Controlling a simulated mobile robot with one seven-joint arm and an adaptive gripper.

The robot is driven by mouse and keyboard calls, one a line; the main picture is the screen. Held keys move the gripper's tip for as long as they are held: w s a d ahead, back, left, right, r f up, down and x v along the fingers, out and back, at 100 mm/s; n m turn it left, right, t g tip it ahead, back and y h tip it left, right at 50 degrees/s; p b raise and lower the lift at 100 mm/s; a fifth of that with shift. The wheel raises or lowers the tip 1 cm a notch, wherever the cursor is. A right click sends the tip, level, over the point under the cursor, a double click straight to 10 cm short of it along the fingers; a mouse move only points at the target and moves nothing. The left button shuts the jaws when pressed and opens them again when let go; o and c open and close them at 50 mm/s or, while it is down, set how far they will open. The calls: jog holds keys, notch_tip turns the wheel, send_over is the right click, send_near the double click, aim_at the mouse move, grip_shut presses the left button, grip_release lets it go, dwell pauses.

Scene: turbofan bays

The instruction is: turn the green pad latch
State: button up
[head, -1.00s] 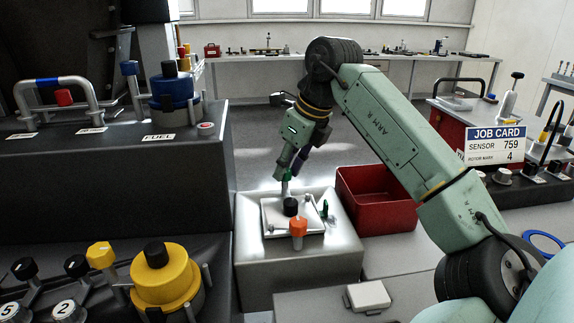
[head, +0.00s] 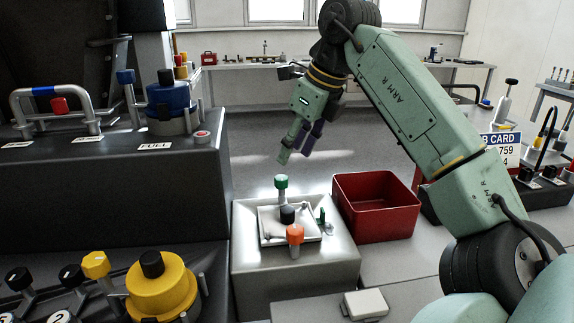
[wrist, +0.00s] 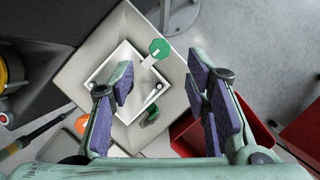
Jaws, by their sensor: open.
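The green pad latch (head: 281,186) stands upright at the back of a white tray-like panel (head: 270,238) on a grey block (head: 290,275). Its green octagonal top also shows in the wrist view (wrist: 159,49). A black knob (head: 288,214) and an orange knob (head: 295,236) stand in front of it. A small green piece (head: 320,217) sits at the panel's right side; it also shows in the wrist view (wrist: 151,117). My gripper (head: 296,160) is open and empty, above and slightly right of the green latch, apart from it. In the wrist view my gripper (wrist: 165,100) has its fingers wide apart.
A red bin (head: 375,205) stands right of the block. The dark fuel console (head: 110,195) rises on the left, with a yellow round knob (head: 160,290) in front. A small white box (head: 365,304) lies at the front. Air above the panel is clear.

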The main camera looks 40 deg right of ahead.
jog(key=shift+v, duration=2.3)
